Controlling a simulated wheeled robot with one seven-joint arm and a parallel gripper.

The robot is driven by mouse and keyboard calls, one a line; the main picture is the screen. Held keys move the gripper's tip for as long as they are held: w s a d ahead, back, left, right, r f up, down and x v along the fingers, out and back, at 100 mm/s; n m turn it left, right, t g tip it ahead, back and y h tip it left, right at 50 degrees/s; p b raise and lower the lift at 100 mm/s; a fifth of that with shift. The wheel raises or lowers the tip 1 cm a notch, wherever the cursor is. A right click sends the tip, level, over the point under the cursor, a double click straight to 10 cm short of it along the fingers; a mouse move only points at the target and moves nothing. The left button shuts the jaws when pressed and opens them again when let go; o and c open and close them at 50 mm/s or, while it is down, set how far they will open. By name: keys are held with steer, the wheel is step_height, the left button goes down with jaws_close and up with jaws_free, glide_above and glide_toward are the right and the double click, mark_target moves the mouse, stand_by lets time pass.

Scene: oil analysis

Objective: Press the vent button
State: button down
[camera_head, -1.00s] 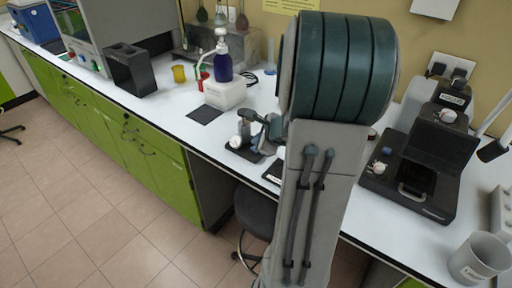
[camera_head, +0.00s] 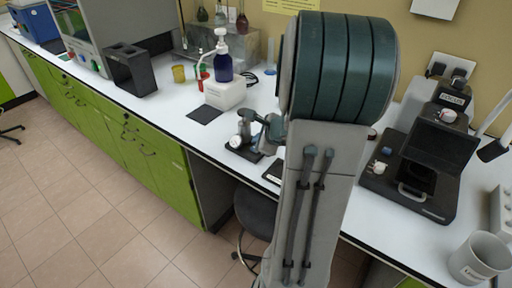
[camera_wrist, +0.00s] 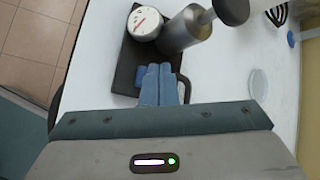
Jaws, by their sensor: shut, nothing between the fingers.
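My gripper (camera_wrist: 158,84) is shut and empty in the wrist view, its two blue-grey fingers side by side above a black base plate (camera_wrist: 124,72). On the plate, just beyond the fingertips, are a round white dial gauge (camera_wrist: 145,23) and a grey metal cylinder (camera_wrist: 186,30) with a black knob (camera_wrist: 231,10). In the head view the gauge (camera_head: 236,141) shows at the bench's front edge, while my arm hides most of the gripper. I cannot make out a marked vent button. I cannot tell whether the fingers touch anything.
A clear round dish (camera_wrist: 259,84) lies right of the fingers. A stool (camera_head: 254,208) is below the bench.

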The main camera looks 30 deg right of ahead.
steer(key=shift+f, duration=0.2)
steer(key=shift+f+b, duration=0.2)
steer(key=shift+b, duration=0.3)
steer(key=shift+f+b, duration=0.5)
steer(key=shift+b, duration=0.1)
stand_by(0.6)
steer(key=shift+r+p, duration=0.7)
steer(key=shift+r, duration=0.2)
step_height(320, 180, up, 5)
steer(key=p, duration=0.4)
stand_by(0.6)
